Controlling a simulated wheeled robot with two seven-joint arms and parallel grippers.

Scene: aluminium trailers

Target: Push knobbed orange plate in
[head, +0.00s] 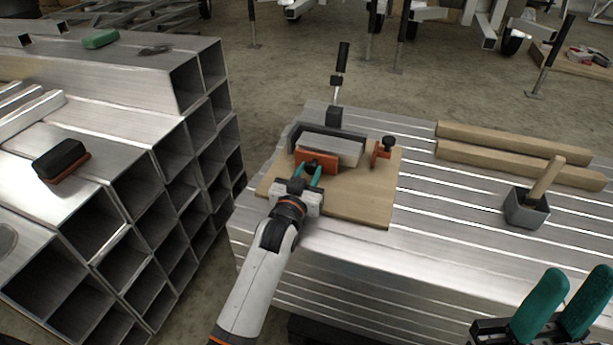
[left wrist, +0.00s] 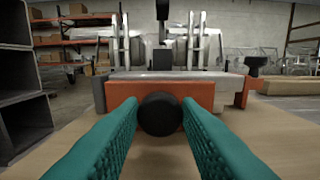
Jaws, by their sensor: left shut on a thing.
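The knobbed orange plate (head: 329,162) stands upright on a wooden board (head: 365,197), at the near side of a grey metal block (head: 335,147) in a dark holder. In the left wrist view the orange plate (left wrist: 205,94) faces me, with its round black knob (left wrist: 160,114) at the centre. My left gripper (head: 309,174) is shut on the knob, with one teal finger on each side of it. The block's top edge shows behind the plate. My right gripper (head: 578,277) is open and empty at the lower right of the head view.
A second orange piece with a black knob (head: 382,149) stands right of the block. A black-handled lever (head: 340,70) rises behind. Stacked square tubes (head: 150,195) stand left.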

